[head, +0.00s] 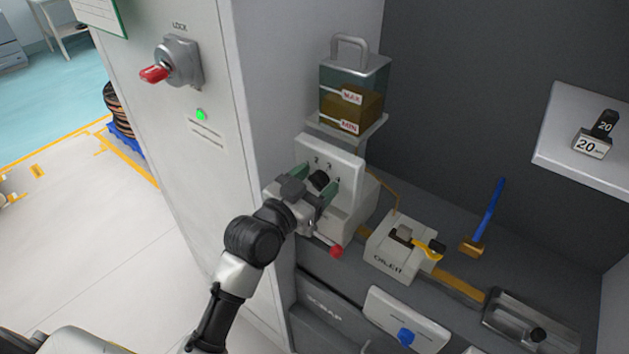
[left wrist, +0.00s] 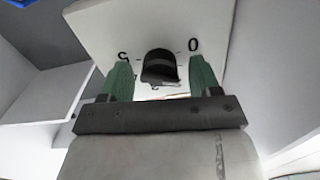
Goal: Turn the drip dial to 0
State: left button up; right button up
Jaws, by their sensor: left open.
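The drip dial is a black round knob (head: 320,180) on the upright pale face plate (head: 345,163) of a dispenser below the oil tank. In the left wrist view the knob (left wrist: 160,66) shows close up, with a 0 printed to its right and a 5 to its left. I cannot tell which mark the knob points to. My left gripper (head: 316,186) is at the plate, open, its green fingers on either side of the knob. In the left wrist view the gripper (left wrist: 161,78) shows gaps between fingers and knob. My right gripper is not in view.
An oil tank (head: 352,85) with MAX and MIN labels stands above the dial. A red ball knob (head: 336,252) sits just below my left gripper. An oiling block (head: 395,250), a blue-handled hammer (head: 487,220) and a lock switch (head: 178,62) are also here.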

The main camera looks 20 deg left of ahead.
pick_arm(q)
jog(key=c, duration=0.9)
jog(key=shift+r+n+p, duration=0.15)
jog(key=shift+n+p, duration=0.35)
jog(key=shift+p, duration=0.05)
jog(key=n+p, duration=0.2)
jog(key=n, duration=0.1)
jog(key=n+p, duration=0.2)
jog(key=n, duration=0.1)
jog(key=shift+a, duration=0.1)
jog(key=shift+n+p, duration=0.4)
jog(key=shift+n, duration=0.5)
